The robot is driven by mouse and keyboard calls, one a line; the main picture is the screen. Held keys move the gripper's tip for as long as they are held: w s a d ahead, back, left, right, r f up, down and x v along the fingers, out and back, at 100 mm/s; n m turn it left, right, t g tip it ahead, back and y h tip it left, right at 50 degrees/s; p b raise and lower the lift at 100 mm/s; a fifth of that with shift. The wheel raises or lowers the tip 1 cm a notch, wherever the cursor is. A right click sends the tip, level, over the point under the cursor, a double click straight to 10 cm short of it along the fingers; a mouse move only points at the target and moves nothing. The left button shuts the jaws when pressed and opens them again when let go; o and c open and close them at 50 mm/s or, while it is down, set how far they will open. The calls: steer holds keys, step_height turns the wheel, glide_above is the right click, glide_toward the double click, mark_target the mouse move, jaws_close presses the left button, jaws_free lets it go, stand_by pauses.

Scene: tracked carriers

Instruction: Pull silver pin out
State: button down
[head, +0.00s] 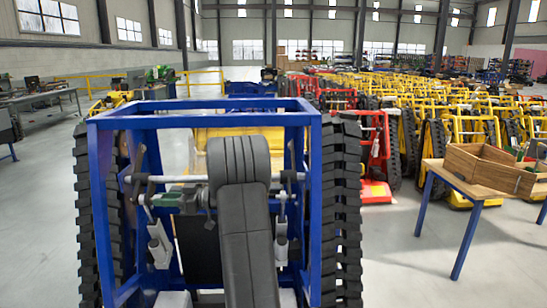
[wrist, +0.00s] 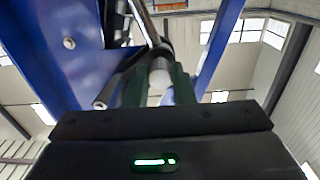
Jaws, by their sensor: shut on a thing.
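A silver, round-ended piece, which I take to be the silver pin (wrist: 160,76), sits between the two green fingers of my gripper (wrist: 159,88) in the wrist view. The fingers are shut on it. Just beyond it are a dark collar and a long shiny rod (wrist: 143,18). In the head view my gripper (head: 156,199) reaches to the left inside the blue frame of a tracked carrier (head: 100,190), just below a silver crossbar (head: 190,179). The pin is too small to make out there, and I cannot tell how far it is seated.
Blue posts stand close around my gripper, with black tracks (head: 348,210) on both sides of the carrier. Grey handles (head: 160,244) hang near the gripper. A wooden table (head: 440,172) with an open wooden box (head: 490,167) stands at right. Floor at left is clear.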

steer(key=d, duration=0.7)
steer(key=shift+w+d+p, duration=0.2)
steer(key=shift+p, duration=0.1)
stand_by(1.2)
steer(key=shift+d, duration=0.1)
steer(key=d, duration=0.2)
steer(key=shift+w+d, duration=0.1)
steer(key=shift+d, duration=0.3)
stand_by(0.4)
steer(key=c, duration=1.9)
jaws_free()
steer(key=shift+p, duration=0.3)
steer(key=shift+c, duration=1.4)
